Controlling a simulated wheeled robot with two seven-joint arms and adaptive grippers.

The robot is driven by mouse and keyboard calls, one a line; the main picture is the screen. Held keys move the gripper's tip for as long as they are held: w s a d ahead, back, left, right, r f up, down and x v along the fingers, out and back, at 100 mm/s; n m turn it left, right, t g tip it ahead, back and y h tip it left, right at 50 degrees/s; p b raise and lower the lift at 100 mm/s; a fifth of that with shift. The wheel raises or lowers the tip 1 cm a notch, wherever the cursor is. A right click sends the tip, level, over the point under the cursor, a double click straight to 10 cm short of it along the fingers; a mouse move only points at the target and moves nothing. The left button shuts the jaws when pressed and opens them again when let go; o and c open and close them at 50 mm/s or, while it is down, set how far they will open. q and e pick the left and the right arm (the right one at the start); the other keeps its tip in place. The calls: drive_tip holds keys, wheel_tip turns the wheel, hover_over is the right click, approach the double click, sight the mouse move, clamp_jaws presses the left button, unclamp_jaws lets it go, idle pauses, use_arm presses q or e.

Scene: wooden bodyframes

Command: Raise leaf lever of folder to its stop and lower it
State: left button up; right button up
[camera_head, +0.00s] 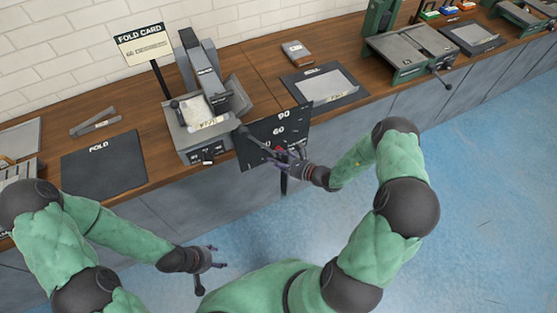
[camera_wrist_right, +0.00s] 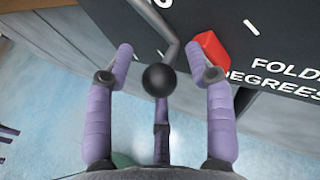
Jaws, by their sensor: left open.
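The folder (camera_head: 193,142) is a grey machine on the wooden bench in the head view. Its leaf lever (camera_head: 254,141) is a dark rod running down to the right across a black angle plate (camera_head: 256,155) marked with degrees. In the right wrist view the lever ends in a black ball knob (camera_wrist_right: 158,80). My right gripper (camera_head: 290,157) is at the lever's end; in the wrist view its purple fingers (camera_wrist_right: 162,65) stand spread either side of the knob, with gaps showing. My left gripper (camera_head: 213,257) is open and empty, low in front of the bench.
A red block (camera_wrist_right: 209,48) on the plate sits close to my right finger. A FOLD CARD sign (camera_head: 143,44) stands behind the folder. Dark mats (camera_head: 104,165) lie beside it, and a green-framed machine (camera_head: 410,50) stands further right. The blue floor before the bench is clear.

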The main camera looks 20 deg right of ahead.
drive_tip(key=v, duration=1.2)
idle(0.5)
drive_tip(key=s+a+f+n+g+h, duration=0.1)
drive_tip(key=s+a+f+n+g, duration=0.55)
drive_tip(key=s+a+n, duration=0.2)
drive_tip(key=s+a+f+n+g+h, duration=0.1)
drive_tip(key=s+a+f+n+g, duration=0.4)
drive_tip(key=s+a+n+g, duration=0.35)
drive_tip(key=w+a+n+t, duration=0.1)
drive_tip(key=n, duration=0.1)
drive_tip(key=w+a+n+t+h, duration=0.1)
drive_tip(key=n, duration=0.1)
drive_tip(key=w+a+n, duration=0.2)
drive_tip(key=n, duration=0.1)
drive_tip(key=shift+r+t+h, duration=0.2)
drive_tip(key=shift+t+h, duration=0.2)
